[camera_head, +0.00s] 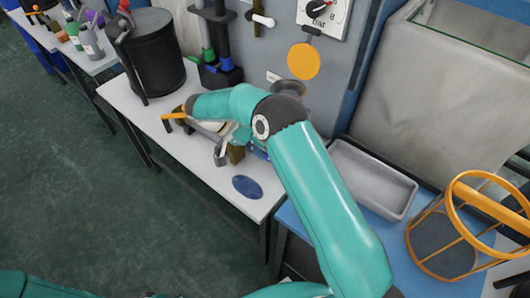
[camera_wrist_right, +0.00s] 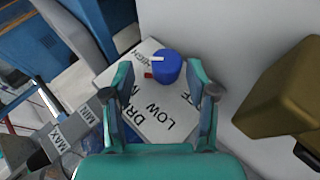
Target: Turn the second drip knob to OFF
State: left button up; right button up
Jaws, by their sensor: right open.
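In the right wrist view a blue drip knob (camera_wrist_right: 167,66) with a white pointer stands on a white label plate (camera_wrist_right: 160,118). The plate reads DRIP, LOW and HIGH, with a partly covered word ending in F at the right. The pointer points left, towards HIGH, and a small red mark (camera_wrist_right: 148,74) lies beside it. My right gripper (camera_wrist_right: 159,78) is open, its fingers on either side of the plate, with the knob beyond the gap between them. I cannot tell whether they touch it. In the head view my right arm hides the knob. My left gripper is out of view.
A brass-coloured block (camera_wrist_right: 283,88) stands right of my gripper. A grey part marked MAX and MIN (camera_wrist_right: 62,135) is at the left. On the white bench (camera_head: 125,97) are a black pot (camera_head: 152,52) and a blue disc (camera_head: 247,187). A grey tray (camera_head: 372,178) and orange basket (camera_head: 440,245) stand right.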

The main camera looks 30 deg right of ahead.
notch_tip(320, 180, up, 9)
dwell(0.3)
jog(key=shift+f, duration=0.1)
